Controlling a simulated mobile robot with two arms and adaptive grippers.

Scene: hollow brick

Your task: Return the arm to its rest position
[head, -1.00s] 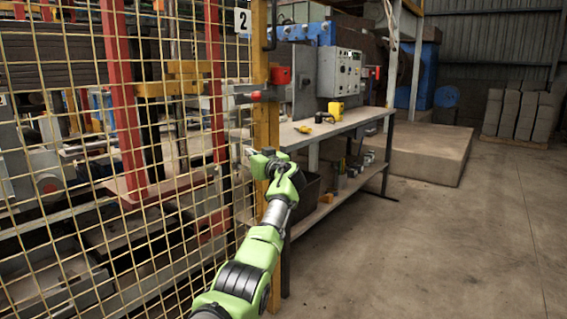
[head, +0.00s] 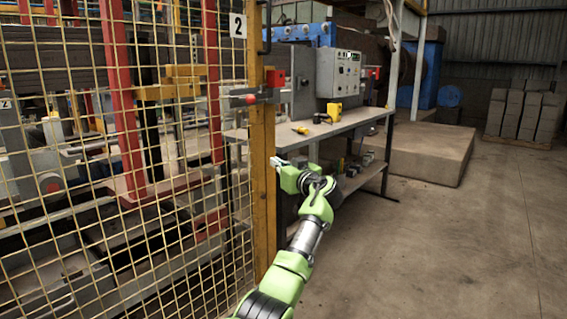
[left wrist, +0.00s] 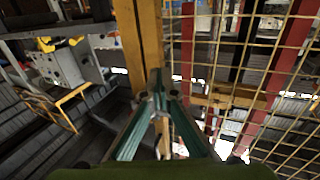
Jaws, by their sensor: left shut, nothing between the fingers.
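My left arm (head: 308,236) is green and reaches up from the bottom of the head view. My left gripper (head: 275,161) is at its far end, shut and empty, in front of the yellow post (head: 262,165) of the mesh fence. In the left wrist view my left gripper (left wrist: 158,85) has its fingers together, with the yellow post (left wrist: 140,40) behind them. I cannot tell whether the gripper touches the post. My right gripper is in neither view.
The yellow mesh fence (head: 70,190) fills the left. A grey workbench (head: 350,122) with a yellow tool (head: 300,130) stands behind my arm. A red-handled latch (head: 274,78) sits on the post. The concrete floor (head: 450,250) at the right is clear.

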